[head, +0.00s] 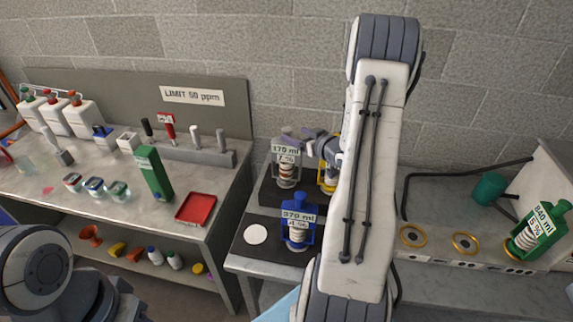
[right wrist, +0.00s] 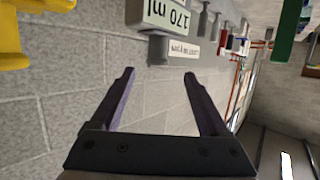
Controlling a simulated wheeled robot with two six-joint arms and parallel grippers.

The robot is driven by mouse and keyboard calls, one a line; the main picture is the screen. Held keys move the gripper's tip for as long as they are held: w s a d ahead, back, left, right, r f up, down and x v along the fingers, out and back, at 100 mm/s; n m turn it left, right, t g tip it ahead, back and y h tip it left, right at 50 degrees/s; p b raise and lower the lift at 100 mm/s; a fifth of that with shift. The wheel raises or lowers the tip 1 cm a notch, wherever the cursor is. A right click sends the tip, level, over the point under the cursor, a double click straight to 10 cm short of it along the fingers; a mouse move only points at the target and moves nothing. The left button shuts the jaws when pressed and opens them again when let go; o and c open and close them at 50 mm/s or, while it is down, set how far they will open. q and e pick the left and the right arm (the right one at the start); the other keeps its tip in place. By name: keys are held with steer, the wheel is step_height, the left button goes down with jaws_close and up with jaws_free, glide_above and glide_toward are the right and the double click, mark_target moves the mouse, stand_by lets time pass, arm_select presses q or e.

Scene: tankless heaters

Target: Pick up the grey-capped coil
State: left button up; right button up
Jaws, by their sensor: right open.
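The grey-capped coil (head: 286,176) stands on the dark stepped stand at the back, with a 170 ml label on its front. In the right wrist view its label (right wrist: 172,14) shows upside down at the top edge, partly cut off. My right gripper (head: 291,136) is at the coil's top in the head view. In the right wrist view its two purple fingers (right wrist: 159,74) are apart with nothing between them, and the coil is beyond their tips. Of my left arm only links show at the lower left; its fingers are not visible.
A blue-capped coil (head: 298,228) stands in front on the lower step. A yellow-framed coil (head: 327,178) is close on the right, partly hidden by my arm. A green coil (head: 537,232) is far right. A red tray (head: 196,208) and green block (head: 154,173) are on the left bench.

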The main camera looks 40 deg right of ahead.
mark_target(290, 132)
steer(key=shift+x, duration=0.8)
steer(key=p+x, duration=0.3)
steer(key=x, duration=0.1)
steer(key=shift+w+d+f, duration=0.2)
steer(key=shift+w+f, duration=0.3)
steer(key=shift+w, duration=0.1)
steer(key=shift+c, duration=0.3)
jaws_close()
steer(key=shift+d, duration=0.1)
steer(key=shift+r, duration=0.2)
